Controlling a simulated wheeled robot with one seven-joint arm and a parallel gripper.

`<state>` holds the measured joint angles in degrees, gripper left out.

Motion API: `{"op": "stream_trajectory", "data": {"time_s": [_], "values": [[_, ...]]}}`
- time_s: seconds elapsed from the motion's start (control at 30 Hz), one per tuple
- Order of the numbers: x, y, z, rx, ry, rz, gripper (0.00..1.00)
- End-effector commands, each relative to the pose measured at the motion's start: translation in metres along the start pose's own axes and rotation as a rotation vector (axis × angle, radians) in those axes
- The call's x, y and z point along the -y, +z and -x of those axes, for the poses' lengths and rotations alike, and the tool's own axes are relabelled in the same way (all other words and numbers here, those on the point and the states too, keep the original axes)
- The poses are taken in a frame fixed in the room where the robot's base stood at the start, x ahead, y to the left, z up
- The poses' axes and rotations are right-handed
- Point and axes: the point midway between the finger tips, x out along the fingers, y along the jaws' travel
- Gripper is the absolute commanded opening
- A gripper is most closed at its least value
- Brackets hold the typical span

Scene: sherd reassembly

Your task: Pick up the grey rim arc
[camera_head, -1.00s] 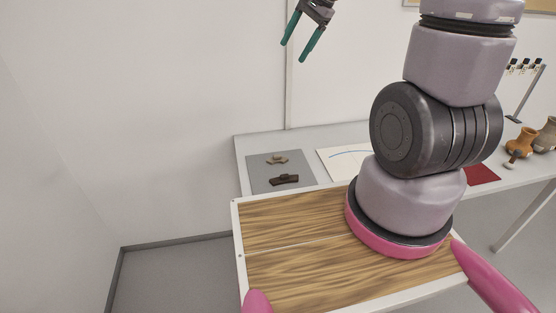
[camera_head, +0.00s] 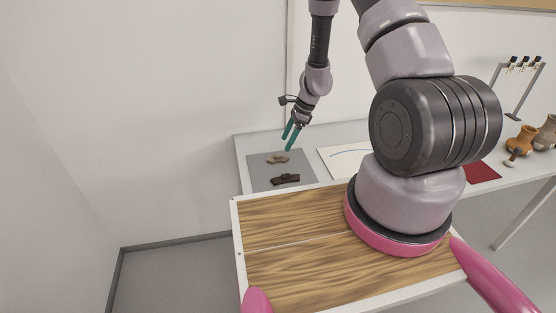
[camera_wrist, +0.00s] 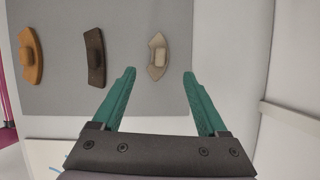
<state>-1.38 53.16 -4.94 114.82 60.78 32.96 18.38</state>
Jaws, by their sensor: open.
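The grey rim arc appears to be the pale grey-beige curved sherd with a raised block on it, in the wrist view (camera_wrist: 157,47) between and just beyond my fingertips. It also shows in the head view (camera_head: 277,159), at the far part of the grey mat (camera_head: 258,170). My gripper (camera_head: 291,141) is open and empty, with green fingers pointing down above the mat's far right part. In the wrist view my gripper (camera_wrist: 159,75) has its fingers spread to either side of the sherd's line, apart from it. The height gap is hard to judge.
A dark brown sherd (camera_wrist: 95,58) and an orange sherd (camera_wrist: 31,57) lie left of the pale one in the wrist view. A white sheet with a blue curve (camera_head: 334,158), a red cloth (camera_head: 483,173) and orange pots (camera_head: 524,141) stand to the right.

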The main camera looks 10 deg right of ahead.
Motion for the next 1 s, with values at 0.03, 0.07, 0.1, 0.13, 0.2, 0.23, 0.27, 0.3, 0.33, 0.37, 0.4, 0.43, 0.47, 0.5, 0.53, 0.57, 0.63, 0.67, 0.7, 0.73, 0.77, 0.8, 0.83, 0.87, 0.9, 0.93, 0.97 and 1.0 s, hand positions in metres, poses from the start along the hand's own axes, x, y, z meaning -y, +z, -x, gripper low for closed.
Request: {"op": "stream_trajectory", "data": {"time_s": [0.03,0.07,0.1,0.13,0.2,0.23,0.27,0.3,0.33,0.37,0.4,0.43,0.47,0.5,0.53,0.57,0.63,0.67,0.7,0.73,0.77,0.8,0.83,0.87,0.9,0.93,0.97,1.0], "values": [[-0.001,-0.001,-0.008,0.000,0.002,0.000,0.76],[0.000,-0.001,-0.011,0.000,0.001,0.001,0.76],[0.000,0.000,-0.014,0.000,0.001,0.001,0.76],[0.000,0.000,-0.016,0.000,0.000,0.002,0.76],[0.000,0.001,-0.020,0.000,0.000,0.002,0.76],[0.000,0.001,-0.022,0.000,0.001,0.001,0.76],[-0.001,0.001,-0.025,0.000,0.001,0.001,0.76],[-0.001,0.001,-0.031,0.000,0.002,0.002,0.76],[-0.001,0.002,-0.035,-0.001,0.002,0.002,0.76],[-0.002,0.002,-0.040,0.000,0.002,0.002,0.76],[-0.002,0.003,-0.047,0.001,0.003,0.001,0.76],[-0.002,0.004,-0.051,0.001,0.002,0.001,0.76],[-0.002,0.004,-0.056,0.000,0.002,0.002,0.76],[-0.002,0.003,-0.061,0.000,0.001,0.002,0.76],[-0.001,0.003,-0.064,0.000,0.000,0.002,0.76],[-0.001,0.004,-0.066,0.000,0.000,0.002,0.76],[-0.002,0.004,-0.070,0.000,0.000,0.002,0.76],[-0.002,0.004,-0.070,0.000,0.000,0.002,0.76],[-0.001,0.004,-0.071,0.000,0.000,0.002,0.76],[-0.001,0.004,-0.071,0.000,-0.001,0.002,0.76],[-0.001,0.004,-0.070,0.000,-0.001,0.002,0.76],[-0.001,0.004,-0.070,0.000,-0.001,0.002,0.76],[-0.001,0.004,-0.070,0.000,-0.001,0.002,0.76],[-0.001,0.004,-0.070,0.000,-0.001,0.002,0.76],[-0.001,0.004,-0.070,0.000,-0.001,0.002,0.61],[-0.001,0.004,-0.070,0.000,-0.001,0.002,0.49],[-0.001,0.004,-0.070,0.000,-0.001,0.002,0.38],[-0.001,0.004,-0.070,0.000,-0.001,0.002,0.22]]}}
